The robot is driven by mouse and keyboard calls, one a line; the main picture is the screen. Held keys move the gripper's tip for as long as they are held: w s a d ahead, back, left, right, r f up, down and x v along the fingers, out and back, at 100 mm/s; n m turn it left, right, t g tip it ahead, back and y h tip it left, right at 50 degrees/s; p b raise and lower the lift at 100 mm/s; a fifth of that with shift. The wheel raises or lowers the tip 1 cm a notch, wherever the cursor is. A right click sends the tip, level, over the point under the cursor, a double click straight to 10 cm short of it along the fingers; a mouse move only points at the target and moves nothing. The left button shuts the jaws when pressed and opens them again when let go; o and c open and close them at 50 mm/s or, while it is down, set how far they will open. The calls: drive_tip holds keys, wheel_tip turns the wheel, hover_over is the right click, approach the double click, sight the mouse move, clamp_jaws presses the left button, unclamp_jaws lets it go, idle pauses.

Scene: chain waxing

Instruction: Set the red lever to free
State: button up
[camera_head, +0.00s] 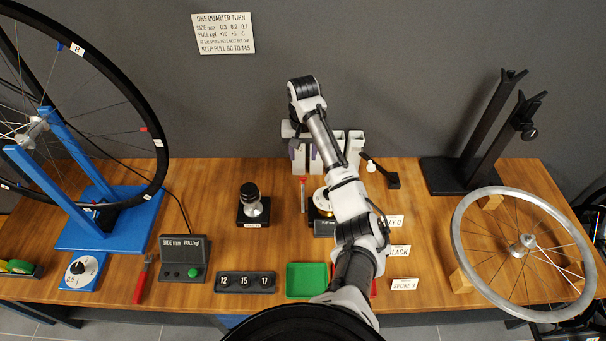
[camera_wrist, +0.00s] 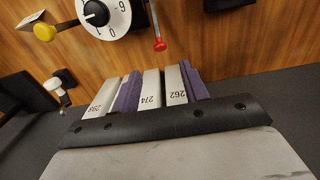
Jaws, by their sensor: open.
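The red lever is a thin grey rod with a red end (camera_head: 303,179), just left of a white dial (camera_head: 319,200) in the head view. In the wrist view its red knob (camera_wrist: 159,45) shows at the top middle, beside the numbered dial (camera_wrist: 104,14). No label shows which setting it is at. My gripper (camera_head: 291,129) is beyond the lever, high near the back rack; its fingers are hidden in the head view and not clear in the wrist view. It is apart from the lever.
A rack of white and purple blocks (camera_wrist: 151,90) stands behind the lever. A yellow knob (camera_wrist: 44,32) and a small lamp-like piece with a white ball (camera_head: 371,167) are near the dial. A black-topped knob stand (camera_head: 251,204) is at left, with bare wood between.

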drive_tip(key=p, duration=0.1)
hover_over(303, 195)
drive_tip(key=w, duration=0.4)
drive_tip(key=f, duration=0.9)
drive_tip(key=shift+w+f, duration=0.2)
drive_tip(key=shift+f, duration=0.15)
drive_tip(key=shift+c, duration=0.3)
clamp_jaws()
